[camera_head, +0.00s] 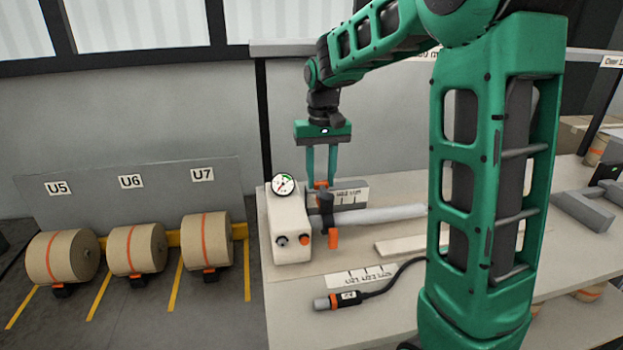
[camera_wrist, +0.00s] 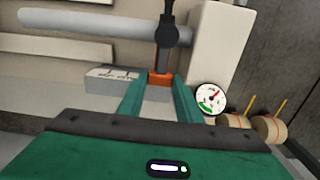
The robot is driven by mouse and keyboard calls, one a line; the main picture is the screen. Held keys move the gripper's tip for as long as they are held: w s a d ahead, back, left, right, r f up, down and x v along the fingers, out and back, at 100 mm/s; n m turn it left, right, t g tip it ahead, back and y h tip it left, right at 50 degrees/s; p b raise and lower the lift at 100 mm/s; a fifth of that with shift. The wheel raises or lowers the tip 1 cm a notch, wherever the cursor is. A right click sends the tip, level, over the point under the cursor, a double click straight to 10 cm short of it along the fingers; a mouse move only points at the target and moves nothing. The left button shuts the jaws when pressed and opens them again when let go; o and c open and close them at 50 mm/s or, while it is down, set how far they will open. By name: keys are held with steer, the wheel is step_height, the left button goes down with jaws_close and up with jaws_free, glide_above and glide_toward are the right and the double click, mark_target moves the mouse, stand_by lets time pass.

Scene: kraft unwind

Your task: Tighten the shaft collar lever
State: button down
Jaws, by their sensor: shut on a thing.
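The shaft collar (camera_head: 326,201) is a dark ring around the grey shaft (camera_head: 385,214), close to the white box; it also shows in the wrist view (camera_wrist: 167,34). A dark arm with an orange end (camera_head: 333,238) hangs on its near side. A second orange piece (camera_wrist: 160,78) sits at the collar's far side. I cannot tell for certain which orange part is the lever. My gripper (camera_head: 321,182) points down from above, its green fingers shut on that far orange piece. The fingertips also show in the wrist view (camera_wrist: 160,84). The exact contact is partly hidden.
The white box (camera_head: 290,228) with a round gauge (camera_head: 284,184) and knobs stands just left of the collar. A labelled grey block (camera_head: 351,193) lies behind the shaft. A cabled orange-and-black tool (camera_head: 338,300) lies on the bench in front. Paper rolls (camera_head: 137,248) stand on the left.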

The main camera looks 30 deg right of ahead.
stand_by(0.3)
steer(key=c, duration=1.3)
jaws_free()
steer(key=shift+r, duration=0.15)
step_height(320, 180, up, 7)
steer(key=shift+f, duration=0.15)
steer(key=shift+d+r, duration=0.1)
steer(key=shift+r, duration=0.65)
steer(key=shift+s+d+f, duration=0.1)
steer(key=shift+d+f, duration=0.05)
steer(key=shift+f, duration=0.05)
